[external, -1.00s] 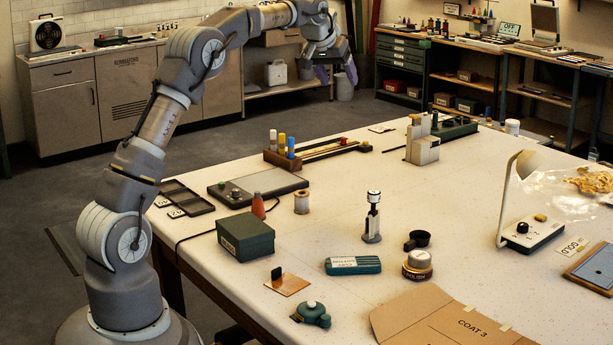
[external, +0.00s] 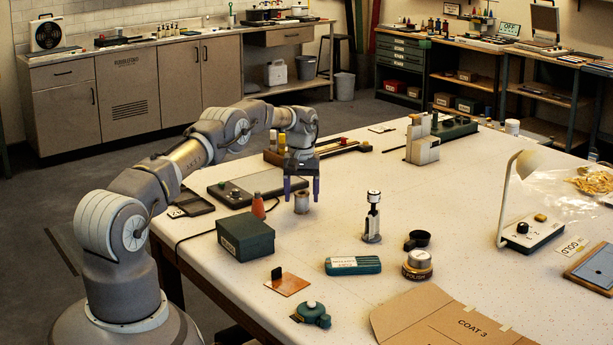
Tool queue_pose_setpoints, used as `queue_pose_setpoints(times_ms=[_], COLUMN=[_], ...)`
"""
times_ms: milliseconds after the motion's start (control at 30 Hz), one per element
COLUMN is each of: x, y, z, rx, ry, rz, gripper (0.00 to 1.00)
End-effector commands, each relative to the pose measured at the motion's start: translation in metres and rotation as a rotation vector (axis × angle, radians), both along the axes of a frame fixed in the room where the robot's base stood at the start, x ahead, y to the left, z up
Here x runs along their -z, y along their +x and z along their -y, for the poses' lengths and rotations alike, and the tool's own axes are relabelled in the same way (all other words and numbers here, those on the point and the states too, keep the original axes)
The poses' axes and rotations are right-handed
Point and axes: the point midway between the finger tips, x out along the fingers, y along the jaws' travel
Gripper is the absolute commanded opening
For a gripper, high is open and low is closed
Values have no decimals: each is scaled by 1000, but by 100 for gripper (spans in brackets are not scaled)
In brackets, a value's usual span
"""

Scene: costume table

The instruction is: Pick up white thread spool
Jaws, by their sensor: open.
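The white thread spool (external: 301,204) stands upright on the white table, right of the orange cone-shaped item and behind the green box. My gripper (external: 301,194) points down with its two purple fingers spread. The fingers show to the left and right of the spool's upper part in the picture. I cannot tell from this one view whether they are around it or in front of or behind it. No contact is visible.
The green box (external: 246,237), the orange cone (external: 258,206) and a grey flat panel (external: 255,187) are close by on the left. A rack (external: 340,148) of tools lies behind. A metal stand (external: 372,218) is to the right, with clear table between.

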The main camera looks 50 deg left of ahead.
Motion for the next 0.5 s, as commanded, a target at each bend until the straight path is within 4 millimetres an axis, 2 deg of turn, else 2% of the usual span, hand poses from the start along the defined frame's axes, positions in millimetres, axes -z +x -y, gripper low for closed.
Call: queue_pose_setpoints(times_ms=[67,267,500], x=[10,10,10], y=[0,0,0], z=[0,0,0], rx=[-1,0,0], ry=[0,0,0], rz=[0,1,1], gripper=[71,71,18])
